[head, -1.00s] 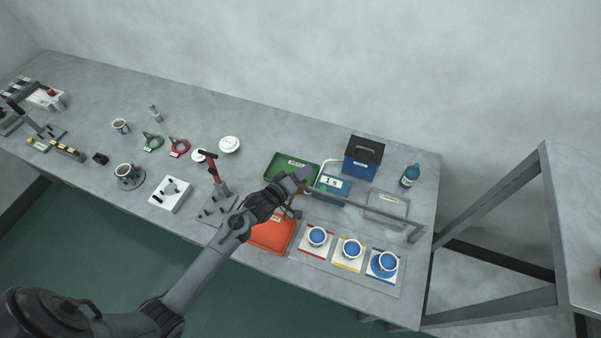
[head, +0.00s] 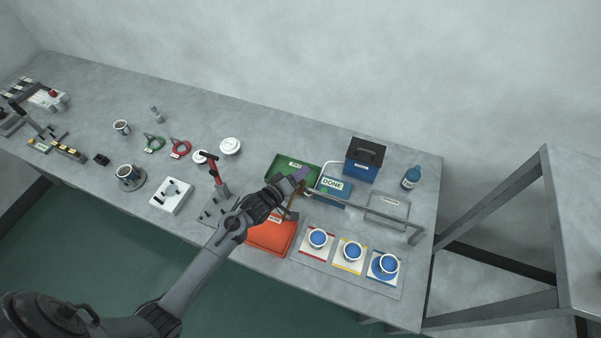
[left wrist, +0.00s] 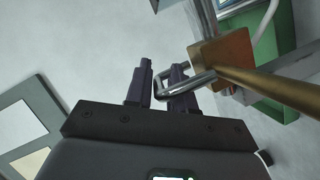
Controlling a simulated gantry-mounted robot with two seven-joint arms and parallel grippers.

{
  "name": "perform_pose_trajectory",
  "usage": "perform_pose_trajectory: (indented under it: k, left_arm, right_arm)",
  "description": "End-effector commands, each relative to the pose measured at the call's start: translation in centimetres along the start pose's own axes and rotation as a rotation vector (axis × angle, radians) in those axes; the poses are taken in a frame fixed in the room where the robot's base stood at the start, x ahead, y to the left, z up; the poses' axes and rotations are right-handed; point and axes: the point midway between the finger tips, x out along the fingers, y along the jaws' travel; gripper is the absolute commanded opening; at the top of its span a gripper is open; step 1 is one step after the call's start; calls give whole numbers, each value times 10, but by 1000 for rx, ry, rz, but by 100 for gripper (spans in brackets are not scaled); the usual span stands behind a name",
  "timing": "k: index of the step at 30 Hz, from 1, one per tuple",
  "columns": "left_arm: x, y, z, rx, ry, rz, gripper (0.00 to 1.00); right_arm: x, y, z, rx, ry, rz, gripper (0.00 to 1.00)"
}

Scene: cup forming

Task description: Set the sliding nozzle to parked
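The sliding nozzle shows as a brass block (left wrist: 222,60) with a brass rod and a metal loop handle in the left wrist view. In the head view its brass part (head: 294,203) is at the left end of the grey rail (head: 365,208), partly hidden by my gripper. My left gripper (head: 299,177) is at that end. In the left wrist view its dark fingers (left wrist: 160,84) are close together, with the end bar of the loop between them and one finger through the loop. No parked mark is readable. My right gripper is out of view.
A blue display (head: 332,184) reading DONE stands behind the rail. The green tray (head: 284,168) and orange pad (head: 270,238) lie close to the gripper. Blue-filled cups (head: 351,250) stand on coloured cards in front of the rail. A blue bottle (head: 411,177) is at the right.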

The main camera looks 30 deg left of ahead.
Motion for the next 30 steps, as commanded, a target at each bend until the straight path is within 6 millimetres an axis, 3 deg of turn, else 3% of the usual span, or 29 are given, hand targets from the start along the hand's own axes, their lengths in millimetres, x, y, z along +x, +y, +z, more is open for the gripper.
perform_pose_trajectory:
  k: [18,30]
  left_arm:
    - [-91,-1,-1,1,0,-2,23]
    - [-103,0,-1,1,1,-1,23]
  right_arm:
    - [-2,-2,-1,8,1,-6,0]
    - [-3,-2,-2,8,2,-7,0]
